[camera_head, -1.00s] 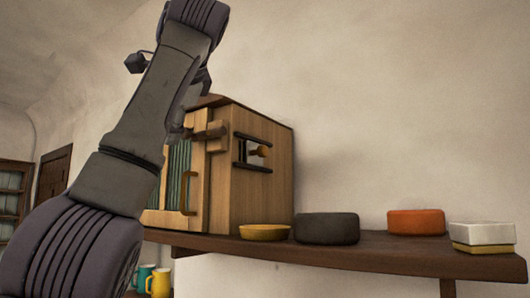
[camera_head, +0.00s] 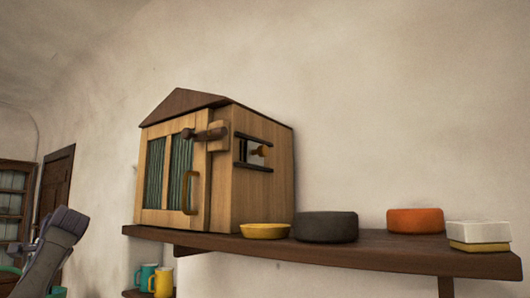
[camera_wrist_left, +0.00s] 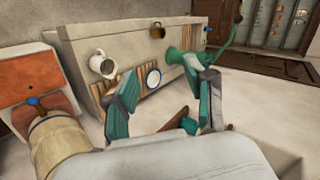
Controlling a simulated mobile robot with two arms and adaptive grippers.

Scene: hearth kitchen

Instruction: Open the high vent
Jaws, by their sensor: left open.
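A wooden house-shaped cabinet (camera_head: 262,195) stands on the high shelf in the head view. I cannot tell how far the vent is open. My left arm is low at the left edge of the head view, well away from the cabinet. In the left wrist view my left gripper (camera_wrist_left: 165,90) is open and empty, its teal-padded fingers apart. The vent is not seen in that view. My right gripper is out of view.
On the shelf (camera_head: 390,256), right of the cabinet, are a yellow dish (camera_head: 265,231), a dark round block (camera_head: 327,227), an orange block (camera_head: 415,221) and a white-and-yellow box (camera_head: 480,236). Mugs (camera_head: 161,283) stand below. The wall space above the shelf is clear.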

